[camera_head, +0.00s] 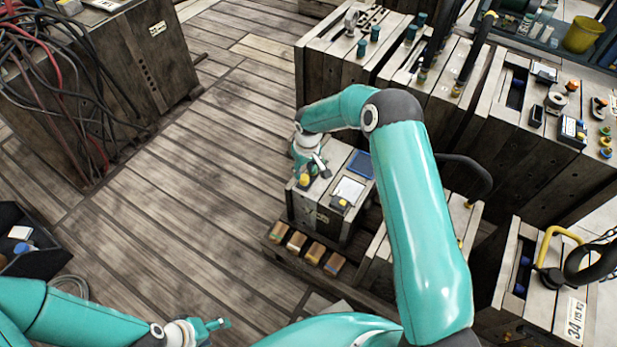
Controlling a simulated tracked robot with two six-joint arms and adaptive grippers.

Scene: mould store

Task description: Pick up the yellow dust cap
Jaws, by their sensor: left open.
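A small yellow piece, which looks like the yellow dust cap (304,180), sits on the left part of the top of a small wooden-sided block (318,211) in the middle. My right gripper (316,170) is over that block, its fingers pointing down just above or beside the yellow piece. I cannot tell whether they touch it, or whether they are open or shut. My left gripper (222,324) is low in the view, open and empty, over the plank floor and far from the block.
The block's top also holds a blue tray (350,190), a pale sheet and a small black-and-yellow item (339,203). Large blocks with small parts (535,110) stand right. Cables hang over a cabinet (120,80) left. A black bin (35,245) stands lower left. The central floor (170,200) is clear.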

